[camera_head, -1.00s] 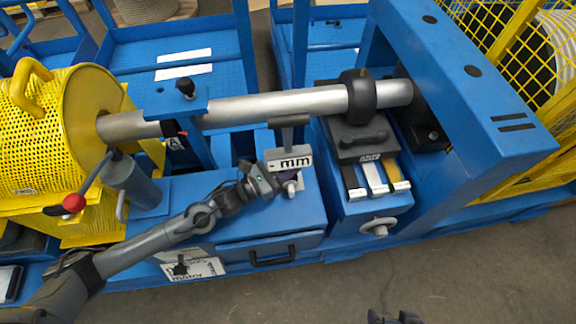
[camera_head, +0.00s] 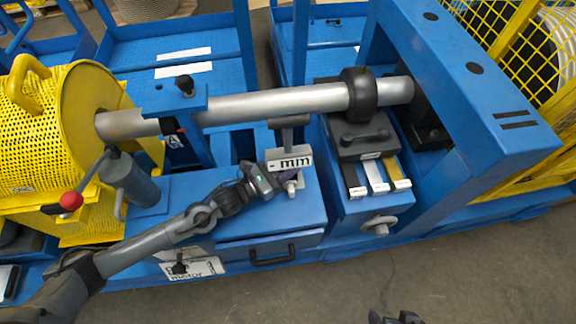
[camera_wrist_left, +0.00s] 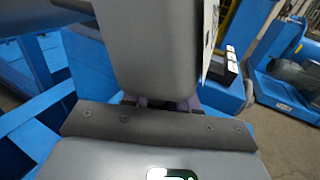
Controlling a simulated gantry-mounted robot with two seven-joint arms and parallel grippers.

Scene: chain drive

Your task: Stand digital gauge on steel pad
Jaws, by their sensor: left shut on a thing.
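The digital gauge (camera_head: 290,159) is a grey unit with a plate reading "mm" and a dark T-shaped top. It looks upright over the blue cabinet top, just below the silver shaft. My left gripper (camera_head: 273,183) is shut on it from the lower left. In the left wrist view the grey gauge body (camera_wrist_left: 155,50) fills the middle and hides most of the fingers. A small grey piece (camera_head: 291,187) shows under the gauge; I cannot tell whether it is the steel pad or whether the gauge touches it. My right gripper (camera_head: 395,317) barely shows at the bottom edge.
The silver shaft (camera_head: 270,107) runs across behind the gauge. Black, white and gold strips (camera_head: 376,176) lie on a blue stand to the right. A red-knobbed lever (camera_head: 72,200) and yellow guard (camera_head: 45,130) are at left. The cabinet top left of the gauge is mostly clear.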

